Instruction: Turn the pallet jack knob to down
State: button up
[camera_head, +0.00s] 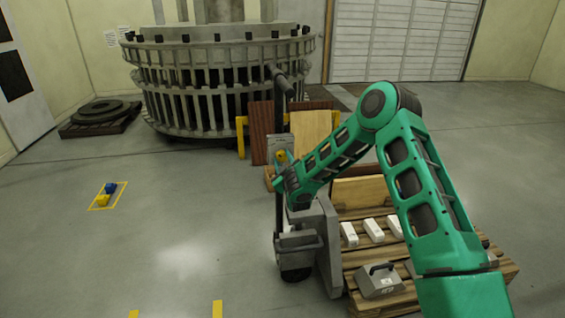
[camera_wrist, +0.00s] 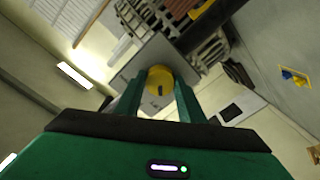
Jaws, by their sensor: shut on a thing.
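The pallet jack (camera_head: 324,243) stands in the middle of the head view, with its dark upright handle and a grey panel on it. The yellow knob (camera_wrist: 160,80) sits on the grey panel (camera_wrist: 150,58) in the wrist view, with a dark mark on its face. It also shows as a small yellow spot in the head view (camera_head: 281,155). My gripper (camera_wrist: 162,92) has its two green fingers on either side of the knob and is shut on it. In the head view the gripper is partly hidden by my arm. I cannot read any label beside the knob.
A loaded wooden pallet (camera_head: 364,299) with white blocks and a grey toolbox (camera_head: 380,280) is at the jack's right. Boards (camera_head: 311,136) lean behind it. A large round turret structure (camera_head: 220,75) stands at the back. The floor at the left is mostly clear.

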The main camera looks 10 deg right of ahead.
jog(key=m, duration=0.4)
jog(key=shift+f+m, duration=0.1)
jog(key=shift+m, duration=0.3)
jog(key=m, duration=0.5)
jog(key=shift+m, duration=0.3)
jog(key=m, duration=0.4)
jog(key=shift+d+f, duration=0.1)
jog(key=shift+s+m, duration=0.1)
jog(key=shift+m, duration=2.4)
jog(key=shift+f, duration=0.1)
jog(key=o, duration=1)
jog(key=shift+o, duration=0.2)
jog(key=shift+s, duration=0.1)
